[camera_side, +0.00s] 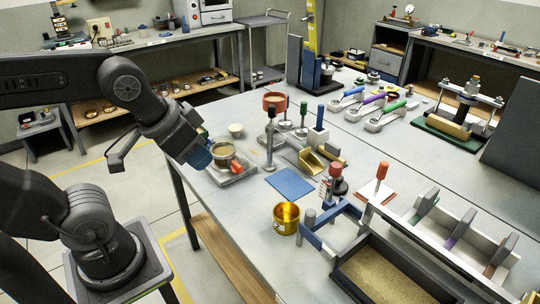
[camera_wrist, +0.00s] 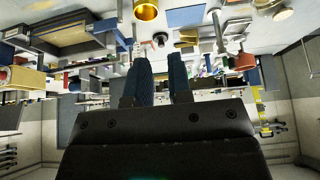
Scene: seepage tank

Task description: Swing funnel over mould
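A brass-coloured cylinder, likely the mould (camera_side: 287,217), stands upright on the near table, its open top facing up. It also shows at the top edge of the wrist view (camera_wrist: 146,10). A red, wide-mouthed cup, likely the funnel (camera_side: 274,102), sits high by a metal post (camera_side: 269,146) farther back, well apart from the brass cylinder. Whether the post carries it is unclear. My gripper (camera_side: 203,156) is at the table's left edge, beside a grey tray. In the wrist view my gripper's blue fingers (camera_wrist: 161,62) are apart, with nothing visible held between them.
The grey tray (camera_side: 236,177) holds a round pot (camera_side: 223,150) and an orange-red piece. A sand-filled box (camera_side: 385,278) and blue frame (camera_side: 330,226) crowd the right front. Coloured-handled tools stand behind.

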